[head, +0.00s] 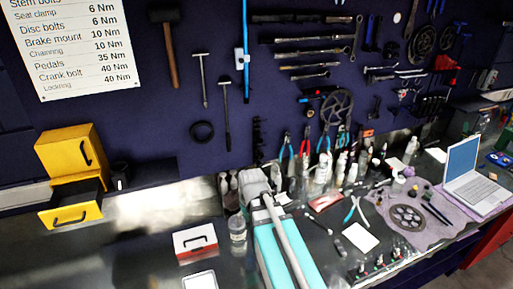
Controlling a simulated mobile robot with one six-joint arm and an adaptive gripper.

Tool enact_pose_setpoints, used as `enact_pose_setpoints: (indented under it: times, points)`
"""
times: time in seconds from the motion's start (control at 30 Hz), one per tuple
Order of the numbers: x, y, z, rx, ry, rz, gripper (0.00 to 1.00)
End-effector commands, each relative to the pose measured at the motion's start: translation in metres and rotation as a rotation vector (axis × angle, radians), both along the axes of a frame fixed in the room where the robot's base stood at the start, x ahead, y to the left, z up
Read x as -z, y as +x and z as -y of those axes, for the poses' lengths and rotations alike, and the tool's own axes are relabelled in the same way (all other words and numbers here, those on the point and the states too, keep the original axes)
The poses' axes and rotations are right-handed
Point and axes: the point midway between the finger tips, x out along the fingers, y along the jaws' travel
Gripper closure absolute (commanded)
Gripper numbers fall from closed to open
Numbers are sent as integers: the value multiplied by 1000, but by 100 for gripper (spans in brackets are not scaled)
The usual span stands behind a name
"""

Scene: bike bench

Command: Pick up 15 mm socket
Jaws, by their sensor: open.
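I cannot make out a 15 mm socket for certain. A row of small dark pieces with coloured marks (378,263) stands at the front edge of the bench, right of my arm; they are too small to identify or read. My white and teal arm reaches up from the bottom middle over the bench. My gripper's fingers cannot be made out in the head view.
A yellow cabinet (72,148) with its drawer (72,214) pulled out is at left. A white and red box (195,242) and a jar (237,229) stand left of my arm. Bottles (322,170), pliers (355,210) and a laptop (470,180) are at right.

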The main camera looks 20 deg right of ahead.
Motion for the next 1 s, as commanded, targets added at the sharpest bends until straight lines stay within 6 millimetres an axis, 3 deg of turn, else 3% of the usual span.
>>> enact_pose_setpoints:
  times: [0.03, 0.6, 0.8, 1.0]
  points:
    - [-21, 15, 7, 2, 4, 24, 23]
    - [-150, 136, 100, 10, 2, 325, 23]
    - [-183, 163, 130, 16, -14, 403, 23]
    - [-196, 174, 144, 19, -25, 441, 23]
